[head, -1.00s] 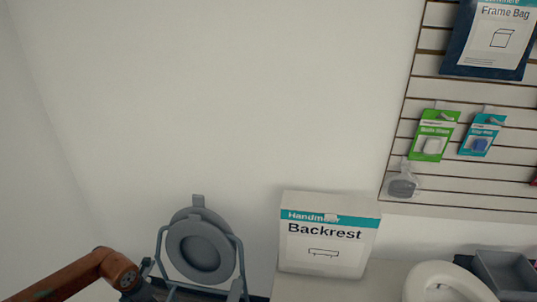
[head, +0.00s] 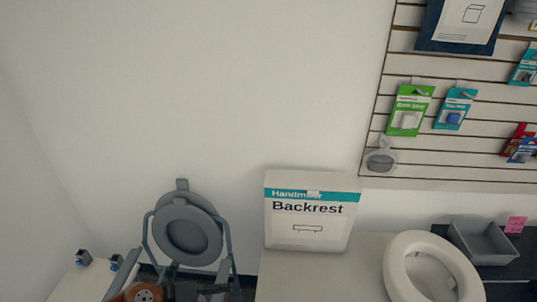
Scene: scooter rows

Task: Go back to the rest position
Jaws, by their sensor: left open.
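My left gripper (head: 198,288) shows dark at the bottom edge of the head view, left of centre, beside my orange arm joint. It is open, and I see nothing held in it. Much of it is cut off by the frame edge. It shows in front of the lower part of a grey commode-like chair (head: 187,237) with a raised round lid. I cannot tell how far apart they are. My right gripper is out of view.
A white Backrest box (head: 309,225) stands on a pale surface against the wall. A white toilet seat (head: 398,262) and a grey bin (head: 482,243) are to its right. Packets hang on a slatted panel (head: 378,110). A white surface (head: 83,283) is at lower left.

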